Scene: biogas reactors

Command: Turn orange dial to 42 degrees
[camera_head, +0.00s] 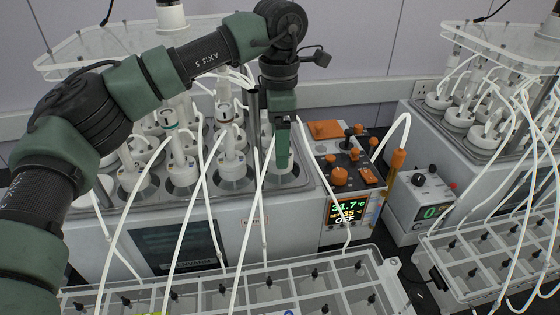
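The control unit beside the water bath has several orange knobs on its sloped top. The largest orange dial (339,176) sits just above the display (349,212). The display reads 31.7 °C in green, 35 in yellow below it, and OFF in white. My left gripper (283,160) points down over the bath's right end, to the left of the dial and apart from it. Its fingers show edge-on, so I cannot tell whether they are open or shut. My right gripper is not in view.
The water bath (285,213) holds several white-capped bottles with white tubes. A clear divided rack (385,268) stands in front. A grey box with a black knob (420,200) and a second bath stand at the right. Loose tubes hang near the control unit.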

